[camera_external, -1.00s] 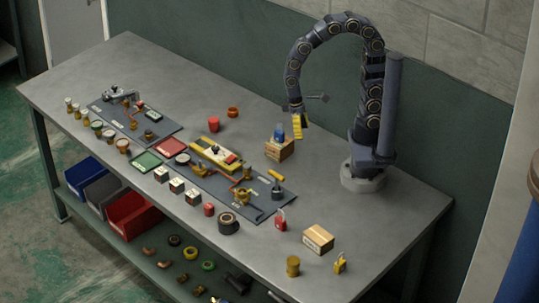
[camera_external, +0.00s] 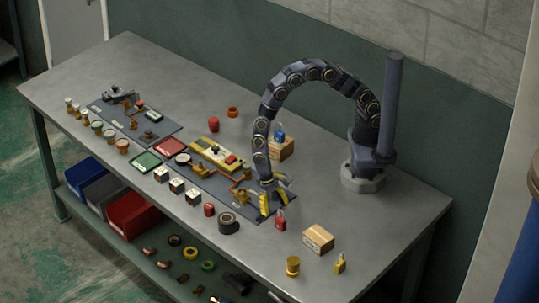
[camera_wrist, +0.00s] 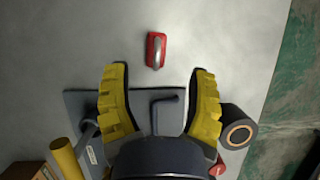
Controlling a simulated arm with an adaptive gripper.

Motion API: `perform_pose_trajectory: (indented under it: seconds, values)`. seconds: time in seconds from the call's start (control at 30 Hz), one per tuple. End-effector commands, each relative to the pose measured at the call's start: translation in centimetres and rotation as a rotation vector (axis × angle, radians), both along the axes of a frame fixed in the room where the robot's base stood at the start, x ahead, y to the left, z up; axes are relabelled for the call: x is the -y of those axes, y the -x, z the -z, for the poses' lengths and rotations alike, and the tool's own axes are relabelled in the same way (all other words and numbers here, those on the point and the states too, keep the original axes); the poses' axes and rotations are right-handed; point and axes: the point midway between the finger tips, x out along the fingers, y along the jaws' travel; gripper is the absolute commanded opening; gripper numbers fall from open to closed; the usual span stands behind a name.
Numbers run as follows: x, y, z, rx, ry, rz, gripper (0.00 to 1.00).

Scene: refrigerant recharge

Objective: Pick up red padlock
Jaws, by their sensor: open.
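The red padlock (camera_external: 280,222) lies on the grey table near its front right part, just right of the dark board's end. In the wrist view the padlock (camera_wrist: 156,50) shows its red body and grey shackle, ahead of the fingertips and between their lines. My gripper (camera_external: 272,205) is low over the right end of the dark board, to the left of the padlock and apart from it. In the wrist view my gripper (camera_wrist: 160,72) has its two yellow ribbed fingers wide apart with nothing held between them.
A black ring-shaped roll (camera_external: 228,223) stands left of my gripper, and a red cylinder (camera_external: 209,210) beyond it. A cardboard box (camera_external: 318,239), a brass cylinder (camera_external: 293,266) and a yellow padlock (camera_external: 340,264) stand to the right. The dark board (camera_wrist: 75,101) lies under my fingers.

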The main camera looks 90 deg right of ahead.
Motion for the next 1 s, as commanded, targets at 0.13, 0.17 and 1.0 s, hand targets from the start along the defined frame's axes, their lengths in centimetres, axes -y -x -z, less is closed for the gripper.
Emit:
perform_pose_trajectory:
  seconds: [0.13,0.17,1.0]
  values:
    - [-0.4,0.6,1.1,-0.002,0.000,-0.003,0.57]
    - [-0.5,0.9,1.5,-0.004,0.001,-0.004,0.57]
    - [-1.4,1.8,4.7,0.002,0.000,-0.003,0.00]
